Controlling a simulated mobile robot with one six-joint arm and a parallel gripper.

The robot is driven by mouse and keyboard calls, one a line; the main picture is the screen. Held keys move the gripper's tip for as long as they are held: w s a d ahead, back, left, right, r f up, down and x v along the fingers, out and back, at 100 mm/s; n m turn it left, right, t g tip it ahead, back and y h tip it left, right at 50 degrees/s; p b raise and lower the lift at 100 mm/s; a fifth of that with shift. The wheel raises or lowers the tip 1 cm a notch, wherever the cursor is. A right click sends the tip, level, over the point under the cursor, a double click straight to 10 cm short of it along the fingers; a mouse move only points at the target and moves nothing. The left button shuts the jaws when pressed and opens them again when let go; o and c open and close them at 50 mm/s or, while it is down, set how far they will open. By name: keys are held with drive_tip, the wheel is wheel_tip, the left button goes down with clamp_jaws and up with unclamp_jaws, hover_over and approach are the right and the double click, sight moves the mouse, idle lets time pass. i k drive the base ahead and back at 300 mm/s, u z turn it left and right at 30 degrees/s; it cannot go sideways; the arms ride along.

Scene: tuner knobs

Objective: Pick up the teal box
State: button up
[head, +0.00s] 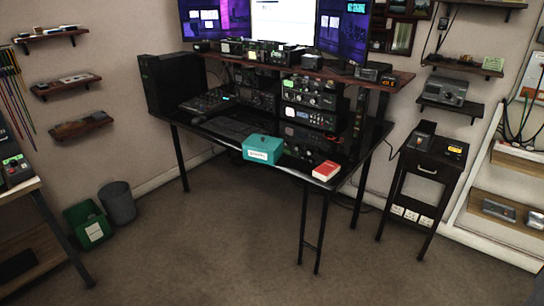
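The teal box (263,149) sits on the front edge area of the black desk (215,138), near the middle of the head view. It has a pale label on its front face and looks closed. A red book-like item (326,171) lies on the desk to its right, apart from it. My gripper does not show in the head view.
Stacked radio units (309,112) stand behind the box, and a keyboard (226,127) lies to its left. Thin desk legs (305,227) stand below. A small dark side table (424,178) is at right. The carpet (200,245) in front is clear.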

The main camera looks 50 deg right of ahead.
sight(267, 158)
drive_tip(key=z, duration=0.45)
drive_tip(key=i, duration=2.2)
drive_tip(key=u, duration=0.2)
